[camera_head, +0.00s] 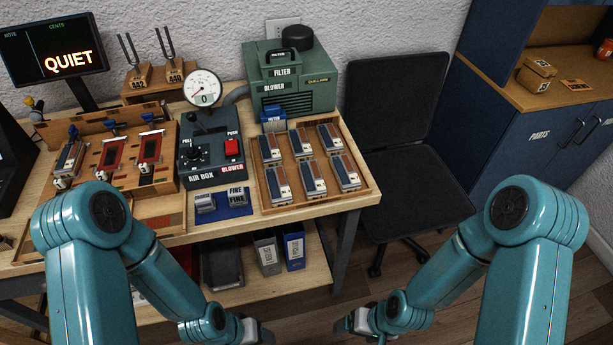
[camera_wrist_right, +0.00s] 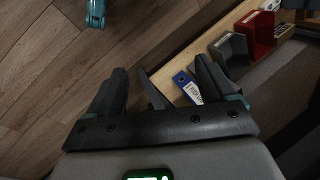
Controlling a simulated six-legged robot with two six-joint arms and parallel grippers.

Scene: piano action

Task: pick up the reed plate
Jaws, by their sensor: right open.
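Several reed plates (camera_head: 312,178), with grey, red and blue parts, lie in two rows in a wooden tray (camera_head: 262,203) at the bench's right end. Another similar plate (camera_head: 70,157) sits at the left of the wooden jig (camera_head: 167,175), beside two red pieces (camera_head: 111,153). My left gripper (camera_head: 254,332) is low at the bottom edge, in front of the bench; its jaws are not clear. My right gripper (camera_head: 346,324) is low, right of it, away from the tray. In the wrist view its fingers (camera_wrist_right: 163,84) are apart, with nothing between them.
The air box (camera_head: 208,148) with its gauge (camera_head: 202,88) stands left of the tray, the green blower (camera_head: 290,80) behind it. A dark chair (camera_head: 408,160) stands right of the bench. Floor is clear at the lower right.

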